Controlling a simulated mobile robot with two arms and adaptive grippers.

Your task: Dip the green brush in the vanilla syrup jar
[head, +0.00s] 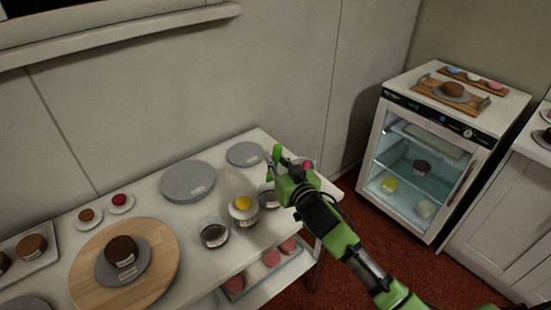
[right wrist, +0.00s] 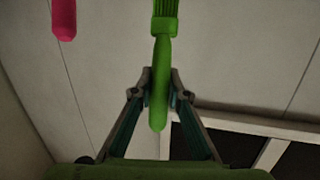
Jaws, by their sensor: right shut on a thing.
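The green brush (head: 276,153) is held by my right gripper (head: 281,172) above the right end of the white table. In the right wrist view the brush (right wrist: 161,65) stands between the fingers (right wrist: 160,97), bristles toward the top of the picture. Several jars stand below and left of the gripper: a labelled glass jar (head: 214,236), a jar with a yellow top (head: 243,204), and a jar (head: 268,199) partly hidden by my gripper. The labels are too small to read, so I cannot tell which is vanilla syrup. My left gripper is not in view.
Two grey discs (head: 188,182) (head: 245,154) lie on the table behind the jars. A round wooden board (head: 160,265) with a chocolate cake (head: 121,251) stands left. A pink object (right wrist: 64,18) shows in the wrist view. A glass-door fridge (head: 425,165) stands right.

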